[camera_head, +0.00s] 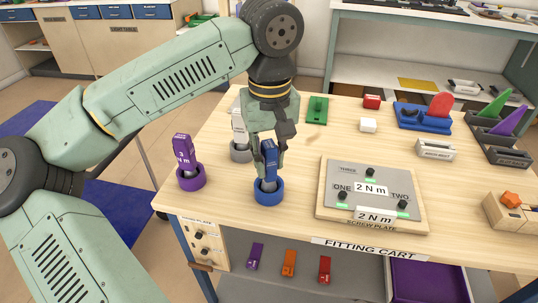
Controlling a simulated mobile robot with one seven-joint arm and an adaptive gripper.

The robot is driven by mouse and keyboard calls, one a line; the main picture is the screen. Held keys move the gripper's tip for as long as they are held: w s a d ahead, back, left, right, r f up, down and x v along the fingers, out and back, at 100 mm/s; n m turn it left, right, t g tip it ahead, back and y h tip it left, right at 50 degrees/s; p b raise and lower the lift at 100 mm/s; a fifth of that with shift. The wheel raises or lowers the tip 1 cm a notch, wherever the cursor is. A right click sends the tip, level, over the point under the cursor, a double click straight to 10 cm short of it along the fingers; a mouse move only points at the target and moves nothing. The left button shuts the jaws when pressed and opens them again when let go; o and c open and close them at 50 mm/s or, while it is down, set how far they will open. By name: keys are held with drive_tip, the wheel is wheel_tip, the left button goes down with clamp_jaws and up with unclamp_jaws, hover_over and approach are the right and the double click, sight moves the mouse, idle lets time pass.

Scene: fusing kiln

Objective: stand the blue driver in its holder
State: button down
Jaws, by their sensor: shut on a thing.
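The blue driver (269,162) stands nearly upright at the front of the wooden table, its lower end in or just over the round blue holder (268,196). I cannot tell whether it is fully seated. My gripper (269,146) comes down from above and is shut on the upper part of the blue driver. The fingers and arm hide part of the driver's top.
A purple driver (184,153) stands in a purple holder (191,179) to the left. A white driver (239,128) stands in a grey holder (241,153) just behind my gripper. The screw plate (390,207) lies to the right. The table's front edge is close.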

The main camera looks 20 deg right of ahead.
drive_tip(key=shift+f+b, duration=0.45)
drive_tip(key=shift+f, duration=0.1)
drive_tip(key=c, duration=1.3)
unclamp_jaws()
wheel_tip(320, 180, up, 12)
drive_tip(key=shift+s+r, duration=0.1)
